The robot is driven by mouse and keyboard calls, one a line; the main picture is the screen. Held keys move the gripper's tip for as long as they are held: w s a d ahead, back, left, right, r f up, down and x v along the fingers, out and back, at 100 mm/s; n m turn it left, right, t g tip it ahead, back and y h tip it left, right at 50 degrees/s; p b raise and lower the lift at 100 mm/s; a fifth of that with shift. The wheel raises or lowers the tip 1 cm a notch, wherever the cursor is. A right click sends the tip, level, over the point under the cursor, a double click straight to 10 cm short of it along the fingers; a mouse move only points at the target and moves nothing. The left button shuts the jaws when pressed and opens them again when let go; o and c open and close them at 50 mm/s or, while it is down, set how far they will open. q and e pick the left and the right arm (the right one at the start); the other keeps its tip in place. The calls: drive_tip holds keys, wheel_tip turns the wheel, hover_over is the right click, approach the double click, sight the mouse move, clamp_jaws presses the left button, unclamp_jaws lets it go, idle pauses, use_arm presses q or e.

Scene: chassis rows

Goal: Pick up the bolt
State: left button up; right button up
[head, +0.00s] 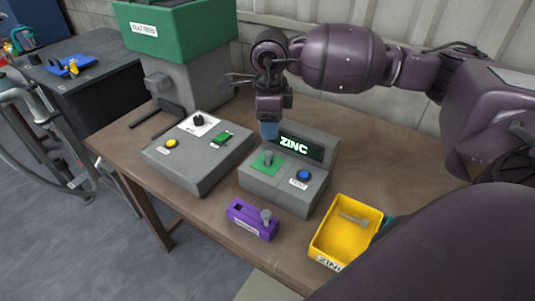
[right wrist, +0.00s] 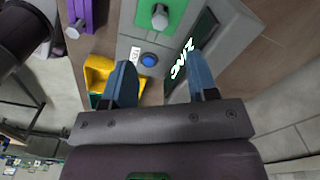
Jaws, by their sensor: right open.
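A grey bolt (head: 268,158) stands on the green pad of a grey tester whose screen reads ZINC (head: 294,143). It also shows in the right wrist view (right wrist: 159,16), near the top edge. Another grey bolt or peg (head: 266,216) stands in a purple block (head: 243,224). A grey bolt-like piece (head: 354,219) lies in a yellow bin (head: 322,243). My right gripper (head: 269,131) is above and behind the tester, pointing down. In the right wrist view its blue fingers (right wrist: 162,78) are apart with nothing between them. My left gripper is not in view.
A grey control box (head: 175,160) with a black knob and yellow button stands left of the tester. A green-topped machine (head: 180,30) stands behind it. The tester has a blue button (head: 304,174). Bare wooden table (head: 205,208) shows in front of the control box.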

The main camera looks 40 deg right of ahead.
hover_over(268, 153)
drive_tip(key=f, duration=0.4)
drive_tip(key=shift+s+f, duration=0.25)
drive_tip(key=shift+s, duration=0.05)
drive_tip(key=shift+w+f, duration=0.15)
drive_tip(key=shift+f, duration=1.4)
drive_tip(key=shift+w+f, duration=0.15)
drive_tip(key=shift+f, duration=1.35)
clamp_jaws()
drive_tip(key=shift+r, duration=0.1)
wheel_tip(268, 153, up, 20)
